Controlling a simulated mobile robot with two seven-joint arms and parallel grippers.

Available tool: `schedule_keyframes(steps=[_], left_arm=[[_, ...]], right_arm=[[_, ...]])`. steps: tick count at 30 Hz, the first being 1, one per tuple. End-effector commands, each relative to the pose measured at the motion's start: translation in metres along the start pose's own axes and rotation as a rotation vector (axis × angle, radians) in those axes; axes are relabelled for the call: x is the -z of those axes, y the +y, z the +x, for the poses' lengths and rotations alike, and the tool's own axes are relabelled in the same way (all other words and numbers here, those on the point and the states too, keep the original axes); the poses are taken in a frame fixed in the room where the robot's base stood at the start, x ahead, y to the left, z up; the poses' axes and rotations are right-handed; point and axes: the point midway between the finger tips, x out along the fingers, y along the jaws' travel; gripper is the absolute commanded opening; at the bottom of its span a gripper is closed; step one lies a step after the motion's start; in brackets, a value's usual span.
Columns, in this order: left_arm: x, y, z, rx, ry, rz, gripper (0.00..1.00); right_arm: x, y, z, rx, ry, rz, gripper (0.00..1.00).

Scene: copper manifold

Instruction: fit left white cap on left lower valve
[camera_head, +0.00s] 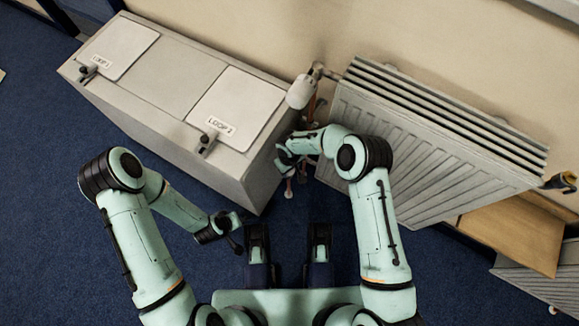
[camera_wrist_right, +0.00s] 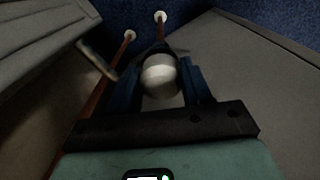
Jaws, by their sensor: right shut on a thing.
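My right gripper (camera_wrist_right: 163,80) is shut on a white rounded cap (camera_wrist_right: 160,75), held between its blue fingers in the wrist view. In the head view my right arm reaches into the gap between cabinet and radiator, and its fingertips and the cap cannot be made out. The left lower valve is not clearly visible. A grey elongated fitting (camera_wrist_right: 97,60) shows left of the cap in the wrist view, beside a copper pipe; I cannot tell what it is. My left gripper (camera_head: 233,236) hangs over the blue floor, its finger opening unclear.
The radiator (camera_head: 420,150) stands right of the gap, with a white thermostat head (camera_head: 302,91) at its upper left corner. The pale cabinet (camera_head: 175,85) bounds the gap on the left. Two copper pipes (camera_wrist_right: 122,50) enter white floor collars. Blue floor is free at left.

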Motion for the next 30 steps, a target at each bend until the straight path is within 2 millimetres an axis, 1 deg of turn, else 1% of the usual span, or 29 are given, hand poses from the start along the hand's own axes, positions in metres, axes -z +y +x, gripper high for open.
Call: schedule_keyframes(steps=[24, 25, 26, 27, 28, 30], left_arm=[[-0.001, -0.002, 0.009, 0.001, -0.002, 0.0, 1.0], [-0.001, -0.002, 0.009, 0.001, -0.002, 0.0, 1.0], [-0.001, -0.002, 0.009, 0.001, -0.002, 0.0, 1.0], [-0.001, -0.002, 0.009, 0.001, -0.002, 0.0, 1.0], [-0.001, -0.002, 0.009, 0.001, -0.002, 0.0, 1.0], [-0.001, -0.002, 0.009, 0.001, -0.002, 0.0, 1.0]], right_arm=[[0.0, 0.0, 0.012, 0.0, -0.001, 0.0, 0.15], [0.0, 0.0, 0.012, 0.0, -0.001, 0.0, 0.52], [0.0, 0.0, 0.012, 0.0, -0.001, 0.0, 0.62], [0.0, 0.0, 0.012, 0.0, -0.001, 0.0, 0.75], [0.0, 0.0, 0.012, 0.0, -0.001, 0.0, 0.79], [0.0, 0.0, 0.012, 0.0, 0.0, 0.0, 0.79]])
